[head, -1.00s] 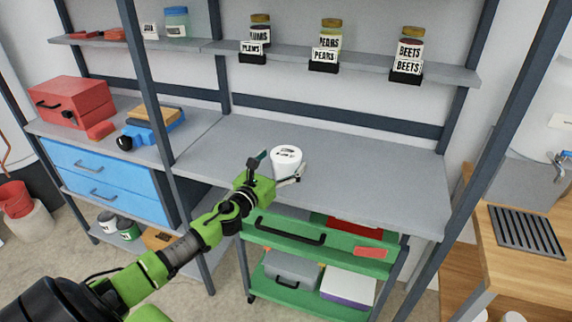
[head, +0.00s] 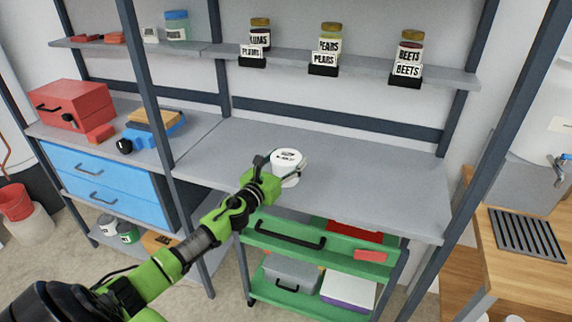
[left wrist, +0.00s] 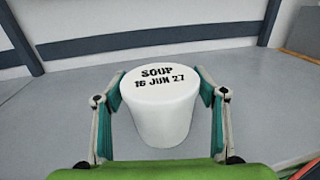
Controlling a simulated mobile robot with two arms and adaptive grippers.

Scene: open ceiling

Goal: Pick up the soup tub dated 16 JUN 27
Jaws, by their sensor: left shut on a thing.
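The white soup tub (head: 288,163) stands upright on the grey workbench. In the left wrist view the tub (left wrist: 162,118) shows "SOUP 16 JUN 27" in black on its lid. My left gripper (head: 281,170) has its fingers on both sides of the tub and is shut on it. In the left wrist view the left gripper's fingers (left wrist: 158,112) flank the tub's sides. The tub's base is partly hidden by my gripper. My right gripper is not in view.
The grey workbench (head: 370,185) is bare around the tub. Jars stand on the shelf (head: 290,57) above. A green cart (head: 330,245) is under the bench front. A red toolbox (head: 72,103) stands at the left. Rack posts rise on both sides.

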